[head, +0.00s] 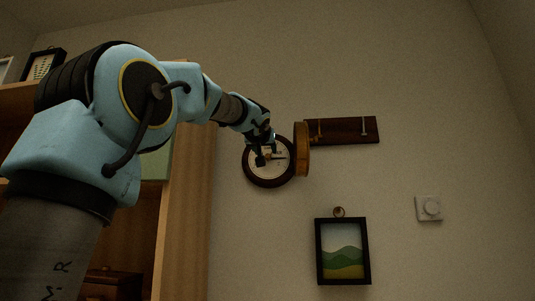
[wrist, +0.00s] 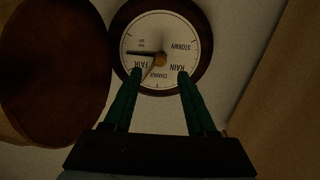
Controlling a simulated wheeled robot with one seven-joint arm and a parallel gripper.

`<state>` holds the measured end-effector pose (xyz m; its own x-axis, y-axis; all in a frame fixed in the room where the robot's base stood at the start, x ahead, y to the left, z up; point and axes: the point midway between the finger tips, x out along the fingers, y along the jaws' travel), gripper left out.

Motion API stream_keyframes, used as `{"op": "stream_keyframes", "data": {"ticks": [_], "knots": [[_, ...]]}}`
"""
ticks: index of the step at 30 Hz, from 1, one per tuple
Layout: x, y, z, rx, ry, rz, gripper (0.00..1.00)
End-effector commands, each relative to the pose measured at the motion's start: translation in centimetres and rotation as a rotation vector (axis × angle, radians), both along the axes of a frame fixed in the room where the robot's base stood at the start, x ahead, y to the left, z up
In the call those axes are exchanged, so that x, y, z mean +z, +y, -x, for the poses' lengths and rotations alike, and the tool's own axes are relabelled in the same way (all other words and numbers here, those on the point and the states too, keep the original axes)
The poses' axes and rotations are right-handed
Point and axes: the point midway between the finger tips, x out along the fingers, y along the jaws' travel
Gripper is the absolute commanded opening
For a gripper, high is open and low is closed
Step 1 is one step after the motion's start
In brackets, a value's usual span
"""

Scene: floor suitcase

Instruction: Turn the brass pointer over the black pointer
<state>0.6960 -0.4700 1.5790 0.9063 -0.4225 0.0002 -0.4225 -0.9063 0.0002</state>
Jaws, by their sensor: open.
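A round barometer with a dark rim (head: 266,184) hangs on the wall, partly hidden by my gripper in the head view. In the wrist view its white dial (wrist: 178,30) shows upside down, with weather words. The black pointer (wrist: 139,53) reaches from the centre to the left of the dial. A brass knob (wrist: 160,60) sits at the centre. The brass pointer (wrist: 149,76) seems to be a faint thin line running down and left from the knob, apart from the black one. My gripper (wrist: 160,71) is open, its fingertips over the dial on either side below the knob.
A round wooden cover (head: 302,149) stands out from the wall beside the barometer; it fills the left of the wrist view (wrist: 52,70). A dark hook rail (head: 345,131), a framed picture (head: 342,251) and a white wall dial (head: 429,208) are to the right. A wooden shelf (head: 186,220) is left.

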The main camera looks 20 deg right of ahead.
Motion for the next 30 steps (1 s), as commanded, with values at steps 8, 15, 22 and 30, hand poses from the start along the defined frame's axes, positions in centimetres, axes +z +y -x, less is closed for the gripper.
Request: {"op": "stream_keyframes", "data": {"ticks": [8,15,22,30], "knots": [[0.3,-2.0,-4.3,0.0,0.002,0.0,0.57],[0.1,-2.6,-5.7,0.0,0.0,0.0,0.57],[0.0,-2.7,-5.8,0.0,0.0,0.0,0.57],[0.0,-2.6,-5.8,0.001,0.0,0.0,0.3]]}}
